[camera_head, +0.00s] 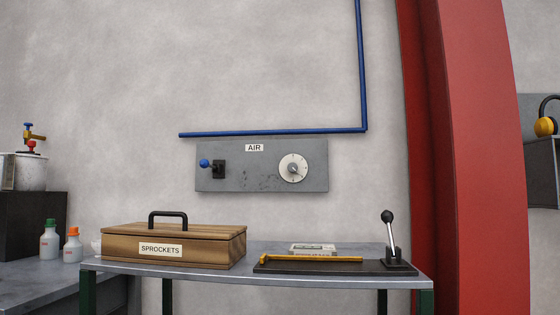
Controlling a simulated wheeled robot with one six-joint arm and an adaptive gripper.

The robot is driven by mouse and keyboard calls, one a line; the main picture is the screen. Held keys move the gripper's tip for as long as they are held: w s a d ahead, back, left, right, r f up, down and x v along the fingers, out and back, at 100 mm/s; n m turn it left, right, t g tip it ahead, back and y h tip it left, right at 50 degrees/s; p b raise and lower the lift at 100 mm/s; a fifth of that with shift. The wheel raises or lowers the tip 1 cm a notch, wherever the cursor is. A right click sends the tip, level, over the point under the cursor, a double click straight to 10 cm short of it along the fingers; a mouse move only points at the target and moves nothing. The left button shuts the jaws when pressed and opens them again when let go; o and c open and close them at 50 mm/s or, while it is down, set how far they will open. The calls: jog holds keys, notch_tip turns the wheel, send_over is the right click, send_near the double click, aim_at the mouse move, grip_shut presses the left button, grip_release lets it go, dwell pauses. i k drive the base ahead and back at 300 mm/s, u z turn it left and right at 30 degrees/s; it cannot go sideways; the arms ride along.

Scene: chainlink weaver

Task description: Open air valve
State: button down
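The air valve has a black body with a lever ending in a blue ball knob (204,163). It sits at the left of a grey wall panel (235,180) labelled AIR. The lever points left, roughly level. A round white gauge (293,168) is at the right of the panel; its fine reading is too small to tell. A blue pipe (270,132) runs along the panel's top and up the wall. My gripper is not in view.
A metal table (250,275) below the panel bears a wooden SPROCKETS box (130,247) with a black handle and a black-knobbed lever (389,230) on a dark base. A red column (470,160) stands right. Bottles (49,243) stand on the left bench.

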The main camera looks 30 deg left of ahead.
aim_at(204, 163)
jog(key=z, duration=0.2)
jog(key=i, duration=1)
jog(key=u, duration=3.05)
